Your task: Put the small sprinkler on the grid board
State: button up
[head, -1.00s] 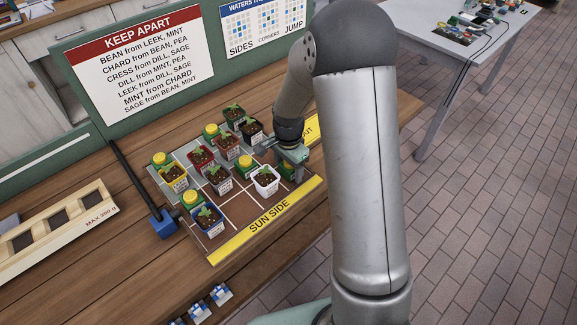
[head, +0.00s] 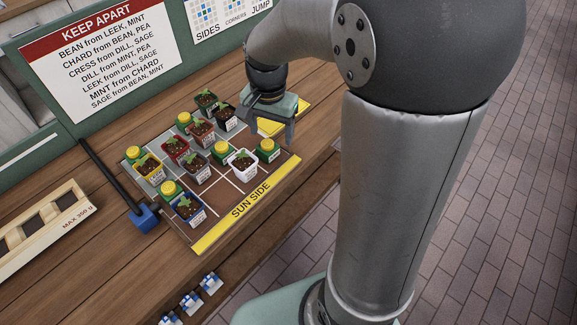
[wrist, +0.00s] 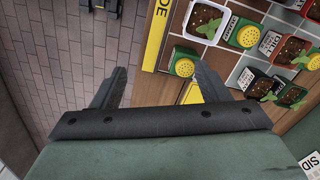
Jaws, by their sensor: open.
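The grid board (head: 236,188) lies on the wooden bench with pots and several green, yellow-topped sprinklers on it. One sprinkler (head: 268,150) stands upright in the right corner cell, beside a white pot (head: 242,161); it also shows in the wrist view (wrist: 184,64). Others include one at the front left (head: 169,190) and one mid-board (head: 220,152). I cannot tell by size which is the small one. My gripper (head: 272,128) is open and empty, above and behind the corner sprinkler.
A yellow strip marked SUN SIDE (head: 245,205) edges the board. A blue-headed tool (head: 143,218) and a wooden rack (head: 42,226) lie to the left. A KEEP APART sign (head: 105,60) stands behind. Small blue-and-white items (head: 210,283) sit at the bench's front edge.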

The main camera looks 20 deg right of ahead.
jog(key=s+n, duration=0.8)
jog(key=s, duration=0.9)
jog(key=shift+a+r+n, duration=0.15)
jog(key=shift+n, duration=0.25)
